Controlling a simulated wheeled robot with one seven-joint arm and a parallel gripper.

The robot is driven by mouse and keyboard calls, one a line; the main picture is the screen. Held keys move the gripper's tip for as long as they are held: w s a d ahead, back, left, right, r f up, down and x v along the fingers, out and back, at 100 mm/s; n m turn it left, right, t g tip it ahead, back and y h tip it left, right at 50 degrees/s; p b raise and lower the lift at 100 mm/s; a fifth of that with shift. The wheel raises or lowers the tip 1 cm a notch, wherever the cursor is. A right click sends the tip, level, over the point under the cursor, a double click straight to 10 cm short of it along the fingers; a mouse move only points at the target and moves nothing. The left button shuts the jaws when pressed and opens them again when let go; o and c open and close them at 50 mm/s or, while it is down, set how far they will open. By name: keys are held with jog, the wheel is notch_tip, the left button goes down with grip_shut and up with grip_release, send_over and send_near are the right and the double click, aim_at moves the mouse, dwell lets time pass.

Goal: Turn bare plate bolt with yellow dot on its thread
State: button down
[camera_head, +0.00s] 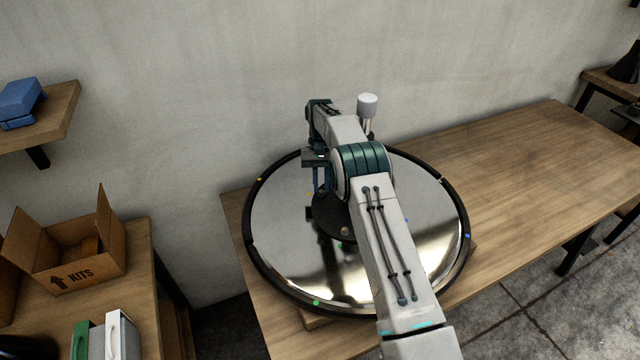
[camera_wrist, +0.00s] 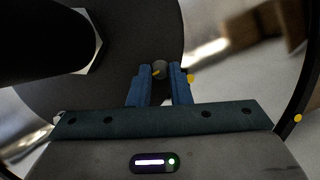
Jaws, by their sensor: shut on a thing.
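A dark round plate (camera_head: 328,222) lies at the middle of a mirror-like disc (camera_head: 410,200). My gripper (camera_head: 322,188) points down at the plate's far left part, and my arm hides some of the plate. In the wrist view, the blue fingers of my gripper (camera_wrist: 161,76) are shut on a small grey bolt (camera_wrist: 160,68) with a yellow mark at its side. A yellow dot (camera_wrist: 190,78) shows just right of the fingers, by the plate's edge. Another bolt (camera_head: 345,231) stands on the near part of the plate. The held bolt is hidden in the head view.
A post with a pale cylindrical top (camera_head: 368,106) rises behind my arm. The disc's black rim carries a green dot (camera_head: 316,302) and a blue dot (camera_head: 467,236). The wooden table (camera_head: 540,160) is clear at right. An open KITS box (camera_head: 75,262) stands at left.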

jog(key=shift+m+y, duration=0.3)
jog(key=shift+m, duration=0.6)
jog(key=c, duration=1.3)
grip_release()
jog(key=shift+c, duration=0.2)
